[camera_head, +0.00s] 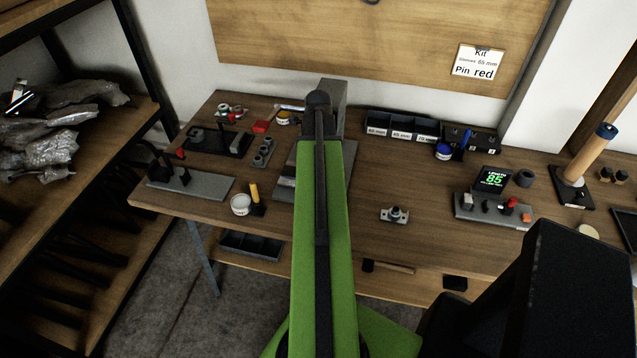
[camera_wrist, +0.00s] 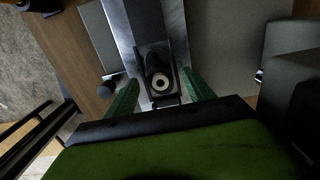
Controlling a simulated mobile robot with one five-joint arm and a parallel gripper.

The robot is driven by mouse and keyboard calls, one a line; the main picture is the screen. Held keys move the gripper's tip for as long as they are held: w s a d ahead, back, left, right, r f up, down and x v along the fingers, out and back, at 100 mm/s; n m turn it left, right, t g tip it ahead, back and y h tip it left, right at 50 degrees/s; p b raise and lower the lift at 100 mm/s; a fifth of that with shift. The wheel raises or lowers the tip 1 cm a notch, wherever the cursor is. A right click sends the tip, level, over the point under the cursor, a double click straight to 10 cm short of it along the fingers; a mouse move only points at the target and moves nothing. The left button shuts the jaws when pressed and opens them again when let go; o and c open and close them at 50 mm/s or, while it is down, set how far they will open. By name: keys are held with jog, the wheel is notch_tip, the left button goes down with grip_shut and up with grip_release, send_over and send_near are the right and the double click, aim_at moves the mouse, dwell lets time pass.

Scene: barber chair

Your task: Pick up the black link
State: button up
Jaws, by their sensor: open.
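In the wrist view, a dark block-like part with a round end and a pale ring around a dark hole (camera_wrist: 160,80) sits between the two green fingers of my gripper (camera_wrist: 161,76). It looks like the black link, but I cannot be sure. It stands against a grey metal strip (camera_wrist: 185,30). My gripper is open, one finger on each side, and contact cannot be made out. In the head view my green arm hides my gripper and this part. A grey upright block (camera_head: 336,96) shows behind the arm's far end.
The wooden workbench (camera_head: 370,240) has black and grey fixtures (camera_head: 215,140) at left, labelled bins (camera_head: 400,125) at the back and a display (camera_head: 492,179) at right. A small metal part (camera_head: 395,214) lies right of my arm. A white tub (camera_head: 241,205) stands left.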

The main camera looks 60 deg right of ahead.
jog(key=shift+f, duration=0.85)
jog(key=shift+r, duration=0.2)
jog(key=shift+c, duration=0.4)
grip_shut()
